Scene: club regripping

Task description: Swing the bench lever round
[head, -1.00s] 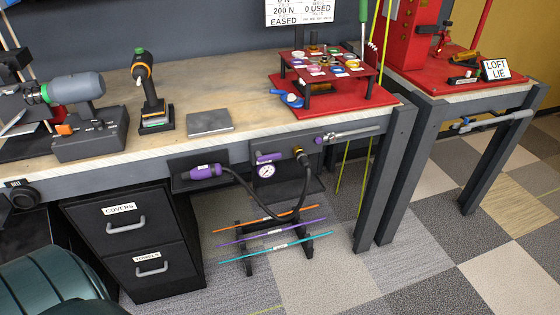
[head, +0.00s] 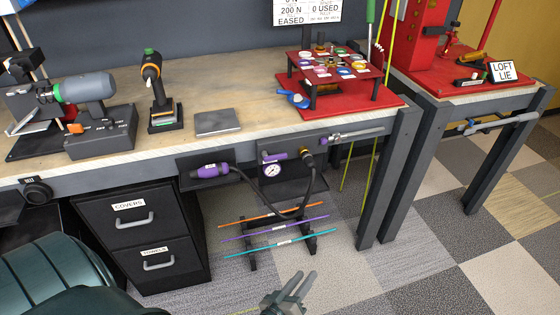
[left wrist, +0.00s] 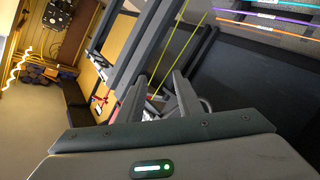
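A slim silver lever (head: 350,135) with a purple end lies along the front edge of the wooden-topped bench, near its right corner. A second grey bar with a blue fitting (head: 495,122) is fixed under the front of the right-hand bench; I cannot tell for sure which one is the bench lever. My left gripper (head: 305,275) is low in front of the bench, over the floor, well apart from both. Its fingers are spread and empty, also in the left wrist view (left wrist: 158,80). My right gripper is not in view.
A purple-handled tool (head: 210,171), a gauge (head: 271,171) and a looping black hose (head: 310,185) are on the bench front. A low rack with coloured rods (head: 275,230) stands beneath. A black drawer cabinet (head: 150,235) is at left. Carpet at right is clear.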

